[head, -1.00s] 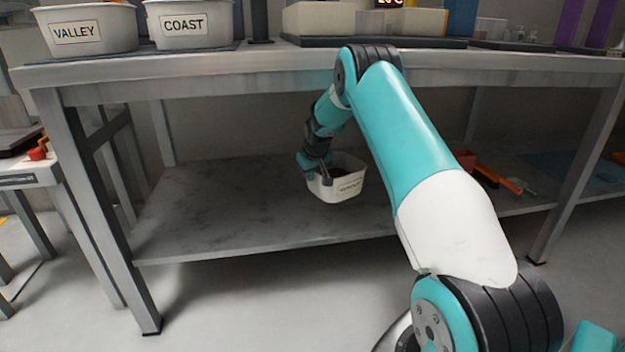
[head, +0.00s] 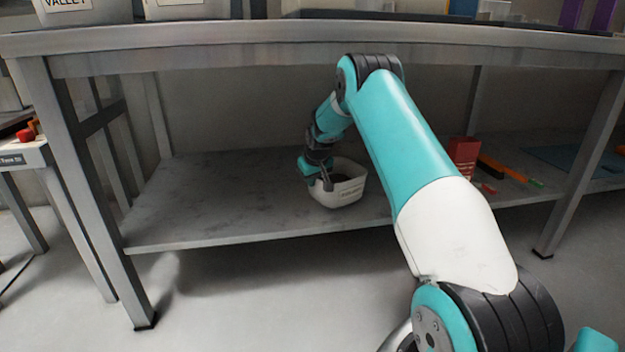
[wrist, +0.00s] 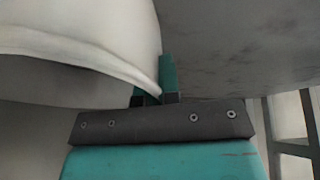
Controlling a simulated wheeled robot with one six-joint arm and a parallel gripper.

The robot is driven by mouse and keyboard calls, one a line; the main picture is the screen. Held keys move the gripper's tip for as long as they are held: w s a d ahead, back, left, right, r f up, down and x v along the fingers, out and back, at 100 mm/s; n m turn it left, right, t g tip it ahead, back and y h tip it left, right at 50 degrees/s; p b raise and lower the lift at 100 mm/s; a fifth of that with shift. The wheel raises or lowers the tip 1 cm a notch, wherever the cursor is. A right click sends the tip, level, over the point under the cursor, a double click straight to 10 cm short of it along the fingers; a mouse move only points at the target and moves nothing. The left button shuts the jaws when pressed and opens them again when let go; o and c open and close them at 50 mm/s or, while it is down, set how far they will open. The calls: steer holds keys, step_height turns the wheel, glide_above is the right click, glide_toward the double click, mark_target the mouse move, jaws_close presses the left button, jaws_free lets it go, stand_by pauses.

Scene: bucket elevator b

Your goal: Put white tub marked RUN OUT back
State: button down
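The white tub (head: 342,193) is under the bench, over the front part of the lower shelf (head: 220,205). Its front label is too small to read, and something dark shows inside it. My gripper (head: 327,180) is at the tub's left side. In the wrist view my gripper (wrist: 158,92) has its fingers close together, shut on the rim of the tub (wrist: 90,35). The tub looks nearly upright. I cannot tell whether its base touches the shelf.
Bench legs (head: 95,190) stand at both sides. The shelf left of the tub is clear.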

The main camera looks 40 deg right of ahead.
steer(key=shift+f, duration=0.45)
stand_by(0.5)
steer(key=c, duration=1.3)
jaws_free()
steer(key=shift+o, duration=0.2)
